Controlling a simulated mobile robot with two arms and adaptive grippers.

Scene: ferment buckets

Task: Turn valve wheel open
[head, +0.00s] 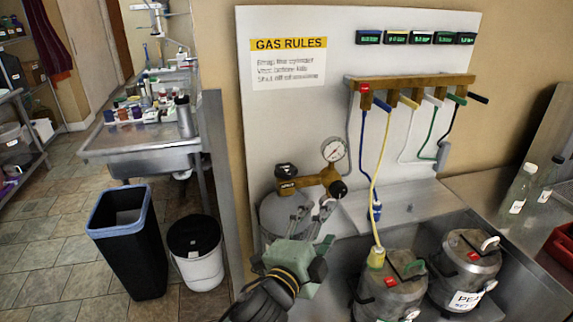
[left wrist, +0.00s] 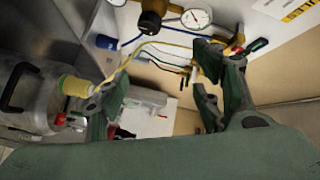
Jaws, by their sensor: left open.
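A brass valve body (head: 312,182) with a round pressure gauge (head: 334,149) sits on top of a grey gas cylinder (head: 274,216) against the white panel. It carries a black knob (head: 286,170) at its upper left and another black knob (head: 338,188) at its right end; I cannot tell which is the valve wheel. My left gripper (head: 312,216) is open and empty, just below and in front of the brass body in the head view. In the left wrist view the brass body (left wrist: 153,14) and gauge (left wrist: 196,18) are at the top, beyond the spread fingers. My right gripper is out of view.
Two metal kegs (head: 393,296) (head: 462,280) stand in the sink at right; a yellow hose (head: 379,180) runs to the nearer one. A brass manifold (head: 412,86) with hoses hangs above. Glass bottles (head: 521,190) stand far right. A black bin (head: 130,245) and white bucket (head: 199,268) stand at left.

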